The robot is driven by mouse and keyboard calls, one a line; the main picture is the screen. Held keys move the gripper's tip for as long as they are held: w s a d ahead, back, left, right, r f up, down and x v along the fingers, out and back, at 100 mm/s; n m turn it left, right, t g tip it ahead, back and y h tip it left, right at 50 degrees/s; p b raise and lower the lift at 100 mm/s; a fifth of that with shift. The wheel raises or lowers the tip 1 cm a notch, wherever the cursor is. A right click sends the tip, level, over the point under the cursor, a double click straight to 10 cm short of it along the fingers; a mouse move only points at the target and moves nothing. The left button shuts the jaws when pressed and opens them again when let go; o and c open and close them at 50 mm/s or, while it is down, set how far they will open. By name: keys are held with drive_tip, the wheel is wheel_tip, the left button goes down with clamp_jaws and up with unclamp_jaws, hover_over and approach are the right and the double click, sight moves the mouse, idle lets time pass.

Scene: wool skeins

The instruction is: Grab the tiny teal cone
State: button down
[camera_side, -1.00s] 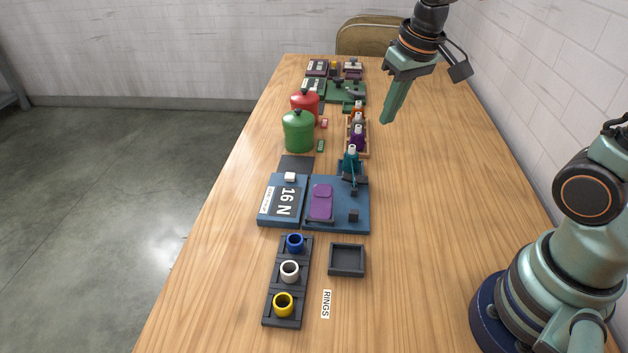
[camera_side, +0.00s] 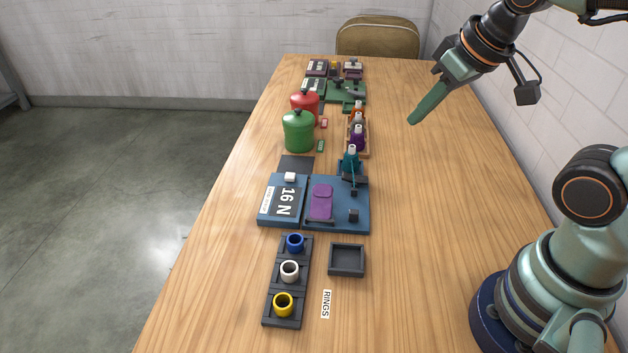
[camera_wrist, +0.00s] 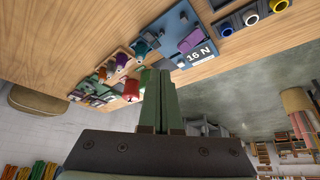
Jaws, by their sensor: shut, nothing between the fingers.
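The teal cone (camera_side: 351,159) with a pale tip stands at the near end of a row of cones, just behind the blue device. It also shows in the wrist view as a small teal shape (camera_wrist: 142,48). My gripper (camera_side: 411,121) is above the table, to the right of the cone row and well apart from it. Its fingers are shut together with nothing between them. In the wrist view the shut fingers (camera_wrist: 159,85) fill the lower middle and hide part of the scene behind them.
A wooden rack (camera_side: 365,152) holds purple and orange cones behind the teal one. Green (camera_side: 298,132) and red (camera_side: 304,102) lidded jars stand left. The blue device (camera_side: 360,218), a ring tray (camera_side: 269,305) and a dark empty tray (camera_side: 347,274) lie nearer.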

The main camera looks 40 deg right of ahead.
drive_tip(key=shift+c, duration=1)
unclamp_jaws()
drive_tip(key=m+g, duration=0.5)
drive_tip(key=m, duration=0.2)
hover_over(352, 153)
wheel_tip(352, 153, down, 11)
drive_tip(key=shift+w+f+g, duration=0.15)
drive_tip(key=shift+f+g, duration=0.15)
drive_tip(key=shift+f, duration=0.2)
wheel_tip(352, 153, down, 6)
drive_tip(key=shift+f, duration=0.2)
drive_tip(key=shift+w+d+f, duration=0.1)
drive_tip(key=shift+d+f, duration=0.05)
drive_tip(key=shift+f, duration=1.15)
drive_tip(key=shift+w+d+f, duration=0.1)
drive_tip(key=shift+d+f, duration=0.05)
drive_tip(key=shift+f, duration=1.15)
